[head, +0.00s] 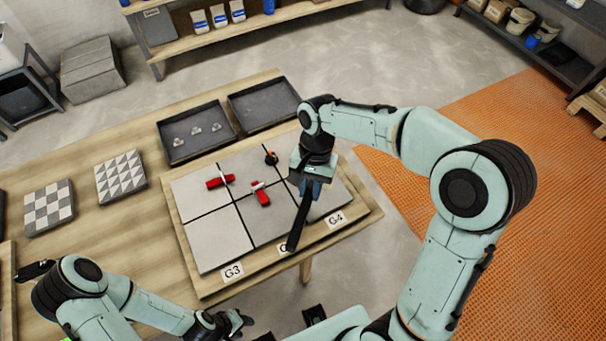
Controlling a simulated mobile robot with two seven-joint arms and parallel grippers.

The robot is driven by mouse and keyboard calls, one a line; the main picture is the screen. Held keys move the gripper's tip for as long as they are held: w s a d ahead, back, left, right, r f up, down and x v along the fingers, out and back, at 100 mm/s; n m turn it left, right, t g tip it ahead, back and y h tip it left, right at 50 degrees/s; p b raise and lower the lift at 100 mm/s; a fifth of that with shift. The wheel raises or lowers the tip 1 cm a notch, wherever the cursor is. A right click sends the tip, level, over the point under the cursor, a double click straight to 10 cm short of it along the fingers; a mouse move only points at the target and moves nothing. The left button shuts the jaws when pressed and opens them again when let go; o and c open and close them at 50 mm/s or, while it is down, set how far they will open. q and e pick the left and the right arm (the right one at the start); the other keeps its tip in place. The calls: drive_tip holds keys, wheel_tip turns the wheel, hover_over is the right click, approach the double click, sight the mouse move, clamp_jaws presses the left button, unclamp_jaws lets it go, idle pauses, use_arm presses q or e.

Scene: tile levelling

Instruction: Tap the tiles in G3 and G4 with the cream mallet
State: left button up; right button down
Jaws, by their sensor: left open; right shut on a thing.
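My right gripper (311,184) is over the right part of the tile board and shut on a dark bar-like tool (297,227) that slants down toward the board's front edge. The tool's head cannot be made out, and no cream colour shows on it. Whether it touches a tile cannot be told. The G3 label (232,271) is at the front left of the board, beside a grey tile (216,242). The G4 label (335,220) is at the front right, beside another tile (329,201), partly covered by my arm. My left gripper (236,322) is open, low in front of the board.
Two dark trays (196,153) (291,99) stand behind the board. Patterned tile samples (48,215) (121,184) lie at left. A middle label is partly hidden by the tool.

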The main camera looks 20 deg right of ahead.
drive_tip(key=shift+s+f, duration=0.2)
drive_tip(key=shift+f, duration=0.2)
drive_tip(key=b+x, duration=0.3)
drive_tip(key=x, duration=0.1)
drive_tip(key=w+d+b+x, duration=0.1)
drive_tip(key=b+x, duration=0.1)
drive_tip(key=x, duration=0.1)
drive_tip(key=shift+f+b, duration=0.2)
drive_tip(key=shift+b, duration=0.1)
use_arm(q)
drive_tip(key=s+f, duration=0.4)
drive_tip(key=f, duration=0.3)
use_arm(e)
drive_tip(key=shift+w+f, duration=0.1)
drive_tip(key=shift+f, duration=0.05)
drive_tip(key=p+v, duration=0.2)
drive_tip(key=v, duration=0.1)
drive_tip(key=p+v, duration=0.1)
drive_tip(key=shift+s+a+r, duration=0.2)
drive_tip(key=shift+a+r, duration=0.05)
drive_tip(key=shift+r, duration=0.2)
use_arm(q)
drive_tip(key=r, duration=0.1)
drive_tip(key=w+r, duration=0.2)
drive_tip(key=r, duration=0.1)
drive_tip(key=shift+r, duration=0.1)
use_arm(e)
drive_tip(key=shift+s+f, duration=0.15)
